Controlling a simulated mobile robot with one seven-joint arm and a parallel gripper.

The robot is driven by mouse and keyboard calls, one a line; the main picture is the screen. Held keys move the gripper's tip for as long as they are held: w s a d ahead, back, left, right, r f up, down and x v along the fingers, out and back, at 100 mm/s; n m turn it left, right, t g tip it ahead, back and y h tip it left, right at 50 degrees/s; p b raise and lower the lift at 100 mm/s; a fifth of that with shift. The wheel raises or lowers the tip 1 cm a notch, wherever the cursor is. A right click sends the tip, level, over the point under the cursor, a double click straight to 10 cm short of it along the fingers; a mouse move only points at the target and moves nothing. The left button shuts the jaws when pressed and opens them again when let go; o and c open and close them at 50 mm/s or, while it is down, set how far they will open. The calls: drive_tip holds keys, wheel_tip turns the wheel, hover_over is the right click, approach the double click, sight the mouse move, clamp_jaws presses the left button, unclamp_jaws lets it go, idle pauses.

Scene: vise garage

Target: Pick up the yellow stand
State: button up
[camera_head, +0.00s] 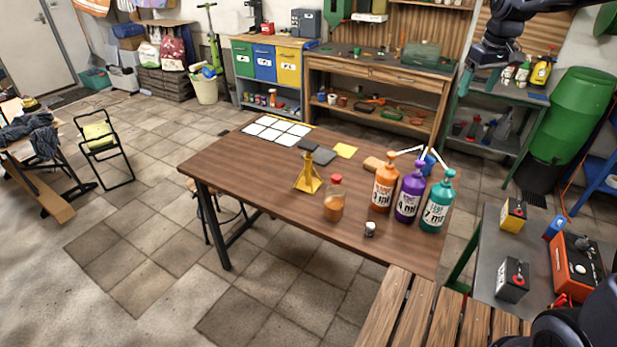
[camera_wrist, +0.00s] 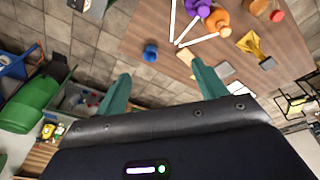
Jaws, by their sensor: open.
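The yellow stand (camera_head: 307,181) stands upright on the brown wooden table, left of the bottles in the head view. It has a splayed base and a narrow neck, with a small dark piece at its top. The stand (camera_wrist: 252,45) also shows in the wrist view, toward the upper right. My gripper (camera_wrist: 160,86) is open, with two teal fingers wide apart and nothing between them. It is well away from the stand. In the head view my arm is at the upper right, and its fingers are hard to make out.
On the brown table (camera_head: 250,170), an amber bottle (camera_head: 334,201) stands right of the stand. Orange (camera_head: 384,190), purple (camera_head: 409,196) and teal (camera_head: 437,205) pump bottles are further right. White cards (camera_head: 277,131) and a grey pad (camera_head: 322,156) lie behind. The table's left part is clear.

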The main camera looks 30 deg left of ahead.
drive_tip(key=w+a+f+n, duration=0.2)
drive_tip(key=a+f+n, duration=0.15)
drive_tip(key=a, duration=1.15)
drive_tip(key=n+g+h, duration=0.1)
drive_tip(key=n+g, duration=0.1)
drive_tip(key=n, duration=0.4)
hover_over(308, 144)
drive_tip(key=shift+m, duration=0.25)
wheel_tip(308, 144, down, 17)
drive_tip(key=shift+d+r, duration=0.1)
drive_tip(key=shift+d, duration=0.05)
drive_tip(key=shift+s+f, duration=0.1)
drive_tip(key=shift+f, duration=0.35)
wheel_tip(308, 144, down, 10)
drive_tip(key=shift+f, duration=0.1)
drive_tip(key=shift+c, duration=0.2)
clamp_jaws()
